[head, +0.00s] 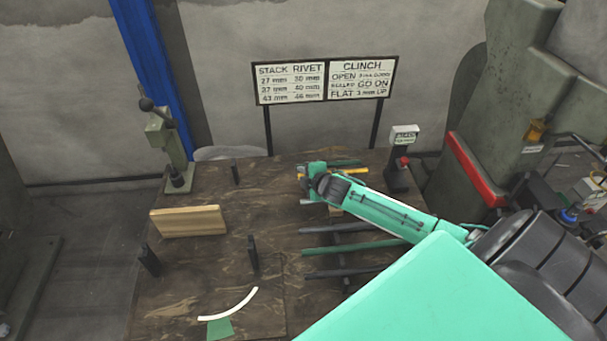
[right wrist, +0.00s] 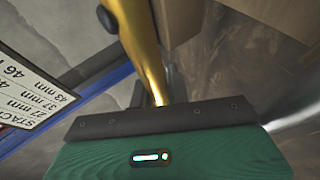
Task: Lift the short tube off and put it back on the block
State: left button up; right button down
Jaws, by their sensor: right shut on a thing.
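My right gripper (head: 312,183) is over the far middle of the wooden table, its arm coming in from the right. In the right wrist view, a shiny gold tube (right wrist: 143,45) rises from the dark edge of the gripper, which is shut on it. The tube's lower end is hidden by the gripper. In the head view the gripper mostly hides what it holds. A tan block-like thing (right wrist: 180,18) shows beside the tube in the wrist view; I cannot tell whether they touch. My left gripper is not in view.
A wooden board (head: 188,221) stands at the table's left, near black posts (head: 149,260). Dark green bars (head: 345,248) lie right of centre. A lever press (head: 170,150) and a red-buttoned box (head: 401,165) stand at the back. A sign (head: 325,79) stands behind. The front left holds a white curved strip (head: 235,307).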

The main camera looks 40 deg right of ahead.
jog(key=shift+f+b, duration=0.3)
jog(key=shift+f, duration=0.25)
jog(key=c, duration=1.3)
grip_release()
jog(key=b+v, duration=0.2)
jog(key=v, duration=1.1)
jog(key=shift+s+r, duration=0.2)
jog(key=shift+s, duration=0.15)
